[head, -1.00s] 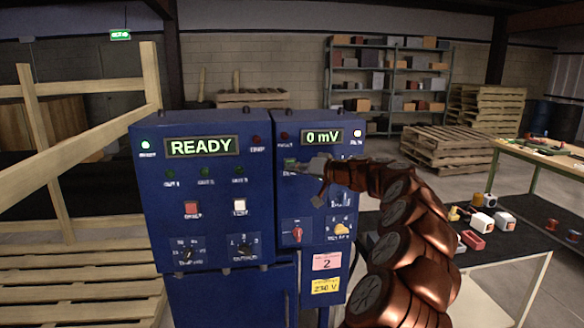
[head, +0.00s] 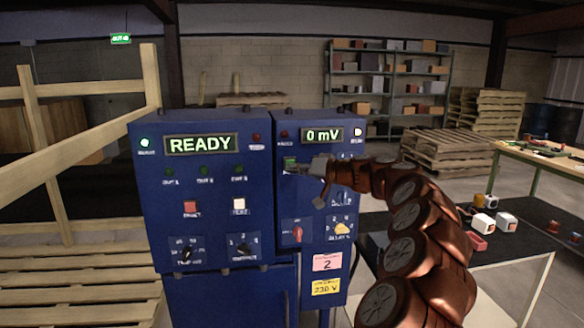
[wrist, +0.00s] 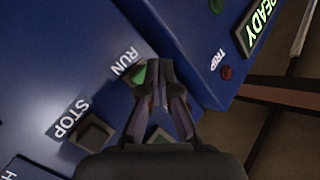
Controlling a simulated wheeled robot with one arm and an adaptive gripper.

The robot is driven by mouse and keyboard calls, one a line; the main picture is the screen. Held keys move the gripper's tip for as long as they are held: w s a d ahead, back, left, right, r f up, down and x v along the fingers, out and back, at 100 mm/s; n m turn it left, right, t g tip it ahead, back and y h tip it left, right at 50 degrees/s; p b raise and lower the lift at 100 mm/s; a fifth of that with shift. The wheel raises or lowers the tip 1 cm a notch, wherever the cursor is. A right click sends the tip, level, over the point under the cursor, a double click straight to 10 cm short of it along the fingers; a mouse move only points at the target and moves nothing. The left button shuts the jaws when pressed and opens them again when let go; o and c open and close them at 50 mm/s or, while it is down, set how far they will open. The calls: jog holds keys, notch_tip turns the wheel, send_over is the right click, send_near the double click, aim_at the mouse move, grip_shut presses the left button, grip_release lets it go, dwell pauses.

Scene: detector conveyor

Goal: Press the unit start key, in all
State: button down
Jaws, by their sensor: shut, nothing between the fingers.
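The green key labelled RUN (wrist: 139,74) is on the blue panel in the wrist view, just left of my fingertips and partly covered by them. It also shows as a small green patch in the head view (head: 289,160), on the right-hand blue cabinet (head: 287,205). My gripper (wrist: 165,75) is shut and empty, its fingertips close to this key. I cannot tell whether they touch it. In the head view my gripper (head: 288,168) lies across the cabinet front below the 0 mV display (head: 322,135). A dark key labelled STOP (wrist: 93,133) is lower left in the wrist view.
The left-hand blue cabinet (head: 205,185) shows READY on its display (head: 201,145) and carries several lamps, keys and knobs. A red knob (head: 298,233) sits below my gripper. A wooden railing (head: 70,140) stands at the left, a dark table (head: 515,235) at the right.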

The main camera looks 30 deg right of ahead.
jog(key=s+b, duration=0.1)
jog(key=s+a+b, duration=0.1)
jog(key=s, duration=0.1)
jog(key=s+a+b, duration=0.1)
jog(key=b, duration=0.1)
jog(key=shift+s, duration=0.3)
dwell(0.9)
